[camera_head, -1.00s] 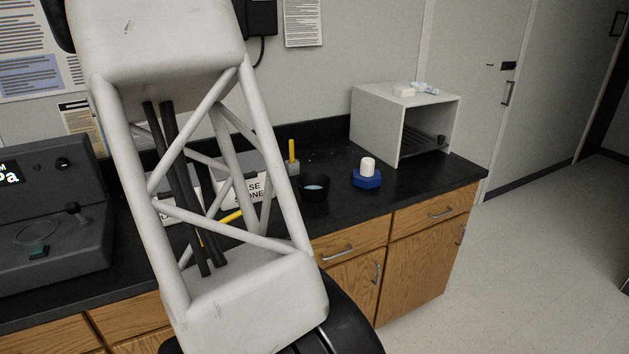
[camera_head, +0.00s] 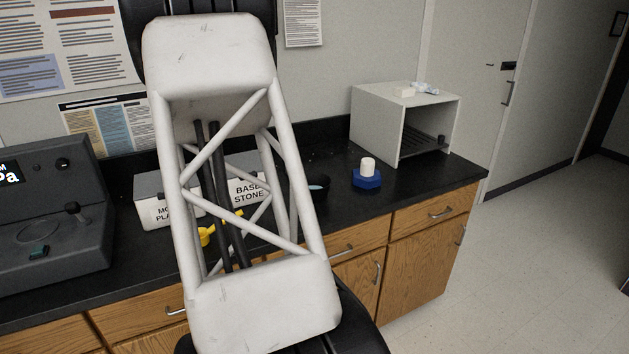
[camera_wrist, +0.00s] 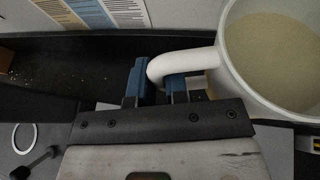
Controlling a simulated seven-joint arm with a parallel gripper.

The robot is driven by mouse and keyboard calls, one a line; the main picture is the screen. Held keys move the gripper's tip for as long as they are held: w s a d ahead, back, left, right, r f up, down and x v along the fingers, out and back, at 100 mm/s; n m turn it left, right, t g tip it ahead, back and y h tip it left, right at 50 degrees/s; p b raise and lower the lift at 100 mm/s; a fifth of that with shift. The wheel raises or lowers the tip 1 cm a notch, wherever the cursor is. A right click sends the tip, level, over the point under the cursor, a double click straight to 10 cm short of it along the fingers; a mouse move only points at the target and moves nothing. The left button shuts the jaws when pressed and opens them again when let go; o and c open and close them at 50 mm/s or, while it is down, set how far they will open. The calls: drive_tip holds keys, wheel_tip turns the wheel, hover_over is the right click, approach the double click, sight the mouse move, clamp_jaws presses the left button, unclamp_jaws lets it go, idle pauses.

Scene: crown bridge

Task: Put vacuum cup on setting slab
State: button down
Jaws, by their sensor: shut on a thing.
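In the wrist view, the blue fingers of my gripper (camera_wrist: 156,78) are shut on the white curved handle of the vacuum cup (camera_wrist: 222,75). The cup is white and round, with beige material inside, and its right side runs out of the picture. The cup and my gripper do not show in the head view, where my white lattice arm link fills the middle. I cannot pick out a setting slab for certain in either view.
A grey machine (camera_head: 45,225) stands on the black counter at left. A blue base with a white cylinder (camera_head: 367,168) and an open cabinet (camera_head: 372,118) stand right.

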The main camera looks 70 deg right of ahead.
drive_tip(key=s+d+f+m+g+h, duration=0.1)
drive_tip(key=s+d+f, duration=0.3)
drive_tip(key=s+d, duration=0.6)
drive_tip(key=s+d+f, duration=0.4)
drive_tip(key=s+d, duration=0.3)
drive_tip(key=s, duration=0.4)
drive_tip(key=s+d+f, duration=0.2)
drive_tip(key=s+d, duration=0.1)
drive_tip(key=s, duration=0.4)
drive_tip(key=s+d+f+m, duration=0.1)
drive_tip(key=s+d+f, duration=0.2)
drive_tip(key=s, duration=0.5)
drive_tip(key=s+d+f+g+h, duration=0.1)
drive_tip(key=s+d+f, duration=0.2)
drive_tip(key=s, duration=0.5)
drive_tip(key=shift+s+f+m, duration=0.15)
drive_tip(key=shift+f+m, duration=0.1)
drive_tip(key=shift+m, duration=0.05)
drive_tip(key=shift+d, duration=0.1)
drive_tip(key=shift+f, duration=3.1)
drive_tip(key=shift+f, duration=1.9)
drive_tip(key=shift+f, duration=0.15)
